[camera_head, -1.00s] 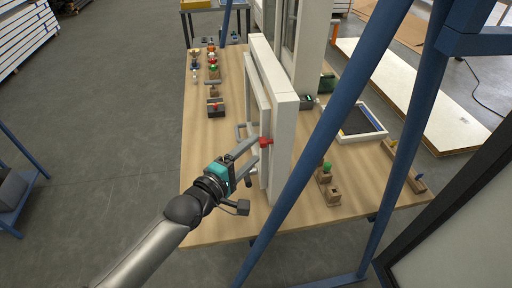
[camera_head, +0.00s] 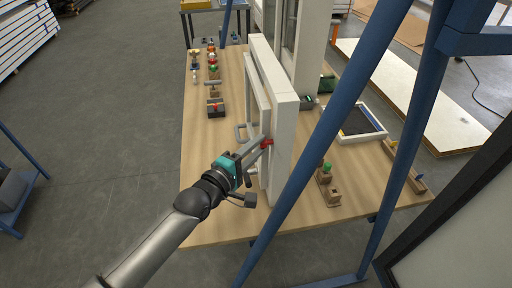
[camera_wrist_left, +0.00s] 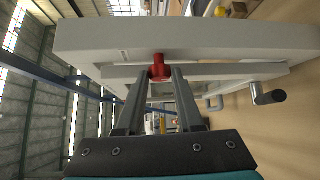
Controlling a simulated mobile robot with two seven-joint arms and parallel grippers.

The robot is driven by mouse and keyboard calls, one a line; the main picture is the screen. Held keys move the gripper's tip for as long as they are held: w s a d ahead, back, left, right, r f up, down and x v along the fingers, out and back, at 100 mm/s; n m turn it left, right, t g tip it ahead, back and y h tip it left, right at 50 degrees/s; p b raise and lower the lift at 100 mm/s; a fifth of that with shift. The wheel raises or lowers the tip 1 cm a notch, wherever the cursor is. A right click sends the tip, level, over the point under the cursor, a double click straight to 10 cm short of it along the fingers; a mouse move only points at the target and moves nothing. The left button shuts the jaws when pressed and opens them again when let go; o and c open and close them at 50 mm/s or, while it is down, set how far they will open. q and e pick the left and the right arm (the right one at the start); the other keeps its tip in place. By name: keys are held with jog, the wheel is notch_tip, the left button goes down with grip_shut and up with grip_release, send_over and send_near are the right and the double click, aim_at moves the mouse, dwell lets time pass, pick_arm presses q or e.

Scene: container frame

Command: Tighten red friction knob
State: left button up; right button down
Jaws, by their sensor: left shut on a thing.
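The fingers hide part of the knob in the head view. My right gripper is not in view.
A grey handle (camera_head: 241,132) juts from the frame near my gripper. A blue post (camera_head: 335,110) crosses in front on the right. Small blocks with knobs (camera_head: 325,178) stand right of the frame.

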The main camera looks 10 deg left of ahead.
pick_arm(q)
grip_shut()
jog(key=shift+w+f+m+t+h+b, duration=0.15)
jog(key=shift+m+t+h+b, duration=0.65)
jog(key=shift+b, duration=1.25)
jog(key=shift+s+f+m+t+h+b, duration=0.1)
jog(key=shift+f+m+t+h+b, duration=0.3)
jog(key=shift+m+b, duration=1.2)
jog(key=shift+w+f+m+t+h+b, duration=0.1)
jog(key=shift+m+t+h+b, duration=0.5)
jog(key=shift+b, duration=1.9)
jog(key=o, duration=0.8)
grip_release()
jog(key=shift+c, duration=0.2)
